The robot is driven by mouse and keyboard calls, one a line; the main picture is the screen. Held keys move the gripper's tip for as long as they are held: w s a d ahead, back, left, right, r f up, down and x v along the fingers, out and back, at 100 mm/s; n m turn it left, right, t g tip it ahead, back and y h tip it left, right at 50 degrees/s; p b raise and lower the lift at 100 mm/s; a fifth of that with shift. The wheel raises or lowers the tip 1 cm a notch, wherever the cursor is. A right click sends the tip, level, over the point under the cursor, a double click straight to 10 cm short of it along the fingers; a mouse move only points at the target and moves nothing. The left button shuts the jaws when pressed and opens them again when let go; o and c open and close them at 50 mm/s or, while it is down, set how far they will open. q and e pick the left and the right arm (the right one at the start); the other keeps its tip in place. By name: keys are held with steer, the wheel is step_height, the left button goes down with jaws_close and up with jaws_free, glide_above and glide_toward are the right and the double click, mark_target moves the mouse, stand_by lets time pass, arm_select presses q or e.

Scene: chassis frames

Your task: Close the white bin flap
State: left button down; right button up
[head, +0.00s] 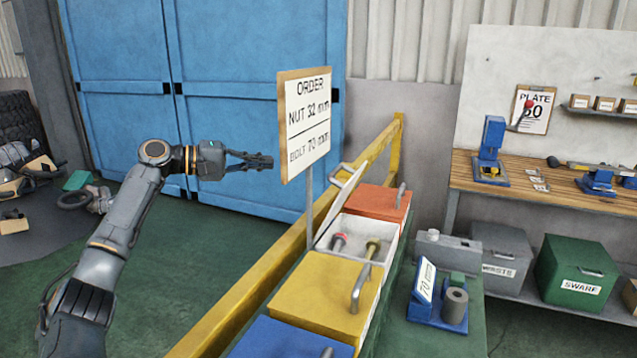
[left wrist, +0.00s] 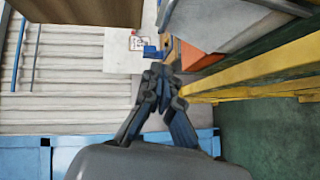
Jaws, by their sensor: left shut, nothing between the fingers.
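The white bin (head: 386,243) is open in the row of bins. Its white flap (head: 341,205) stands raised at the bin's left side, with a metal handle near its top edge. Inside lie bolt-like parts with red and yellow ends. My left gripper (head: 266,162) is shut and empty, to the left of the flap and apart from it, beyond the yellow rail. In the left wrist view the fingers (left wrist: 162,76) point up the picture, and the pale flap (left wrist: 220,22) with its handle shows at the top right. My right gripper is not in view.
An order sign (head: 307,125) on a post stands between my left gripper and the flap. A yellow rail (head: 375,152) runs along the bins. Orange (head: 375,201), yellow (head: 318,290) and blue (head: 285,340) bins are closed. The green floor left of the rail is open.

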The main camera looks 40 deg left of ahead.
arm_select(q)
steer(key=s+d+p+x, duration=0.1)
steer(key=p+x, duration=0.5)
steer(key=x, duration=0.7)
steer(key=shift+s+d+f, duration=0.25)
steer(key=shift+d+f, duration=0.15)
steer(key=shift+d, duration=0.25)
steer(key=shift+w+d+p, duration=0.2)
steer(key=shift+d, duration=0.35)
steer(key=shift+w+d+p, duration=0.15)
steer(key=shift+d, duration=0.35)
steer(key=shift+s+a, duration=0.1)
